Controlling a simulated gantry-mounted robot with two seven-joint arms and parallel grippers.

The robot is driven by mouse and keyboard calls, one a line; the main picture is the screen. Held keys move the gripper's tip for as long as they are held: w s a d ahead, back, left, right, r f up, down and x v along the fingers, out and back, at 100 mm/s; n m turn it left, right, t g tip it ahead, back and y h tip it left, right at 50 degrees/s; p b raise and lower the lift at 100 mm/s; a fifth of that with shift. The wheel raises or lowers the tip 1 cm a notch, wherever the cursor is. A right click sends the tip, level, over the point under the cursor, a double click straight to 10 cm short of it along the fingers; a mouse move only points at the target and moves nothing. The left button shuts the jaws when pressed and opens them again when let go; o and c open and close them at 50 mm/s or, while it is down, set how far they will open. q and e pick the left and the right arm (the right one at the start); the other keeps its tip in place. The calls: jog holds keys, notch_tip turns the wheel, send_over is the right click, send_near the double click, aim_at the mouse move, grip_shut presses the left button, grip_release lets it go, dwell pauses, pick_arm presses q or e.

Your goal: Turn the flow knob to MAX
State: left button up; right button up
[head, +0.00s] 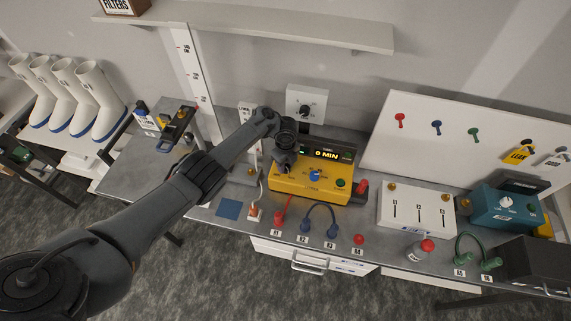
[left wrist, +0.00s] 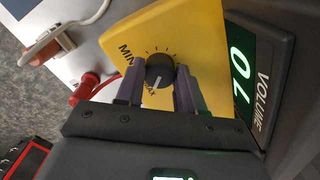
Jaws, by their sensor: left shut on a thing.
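The flow knob (left wrist: 160,68) is a round black knob with a white mark, on the yellow unit (left wrist: 192,40), seen in the left wrist view. Lettering MIN stands to its left and MAX below it. The white mark points down in that view, close to the MAX lettering. My left gripper (left wrist: 158,78) has one finger on each side of the knob and is shut on it. In the head view my left gripper (head: 284,160) is over the left end of the yellow unit (head: 310,192) and hides the knob. My right gripper is not in view.
The yellow unit also bears a blue knob (head: 315,175), a green button (head: 340,183) and a lit display (head: 326,155). Red and blue leads (head: 320,215) lie in front. A white slider box (head: 416,208) and a teal unit (head: 505,205) stand to the right.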

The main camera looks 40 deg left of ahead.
aim_at(286, 166)
pick_arm(q)
jog(key=o, duration=1)
jog(key=shift+o, duration=0.2)
jog(key=shift+r, duration=0.1)
notch_tip(286, 166, up, 11)
jog(key=p, duration=0.2)
jog(key=shift+p, duration=0.4)
jog(key=shift+f, duration=0.2)
